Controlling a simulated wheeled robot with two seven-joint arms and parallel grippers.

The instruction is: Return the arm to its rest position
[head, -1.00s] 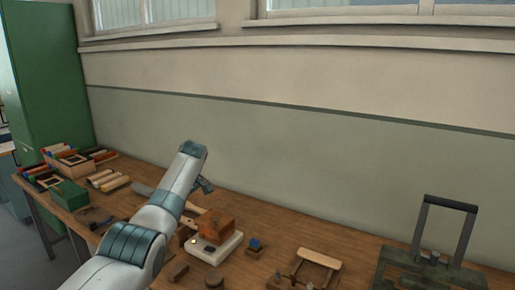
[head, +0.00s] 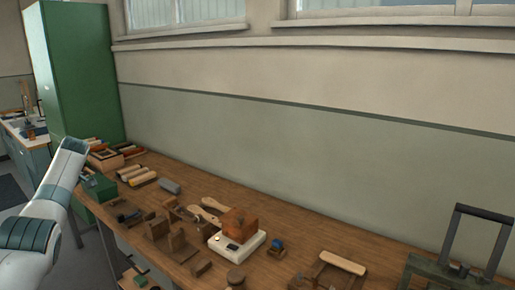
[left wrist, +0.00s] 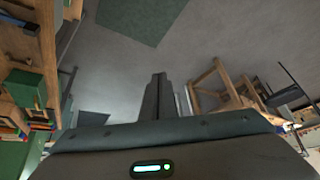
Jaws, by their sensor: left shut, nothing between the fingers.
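My left arm comes in from the left edge in the head view, off the front left of the workbench (head: 290,215). My left gripper (head: 89,179) is small and partly hidden there, in front of the bench's left end. In the left wrist view its two dark fingers (left wrist: 158,80) are together with nothing between them, and they point out over grey floor. My right gripper is in neither view.
On the bench are a white device (head: 236,243) with an orange-brown block (head: 240,222), wooden holders, and a dark metal frame (head: 470,245) at right. A green cabinet (head: 75,70) stands at back left. The wrist view shows a wooden stool (left wrist: 213,85).

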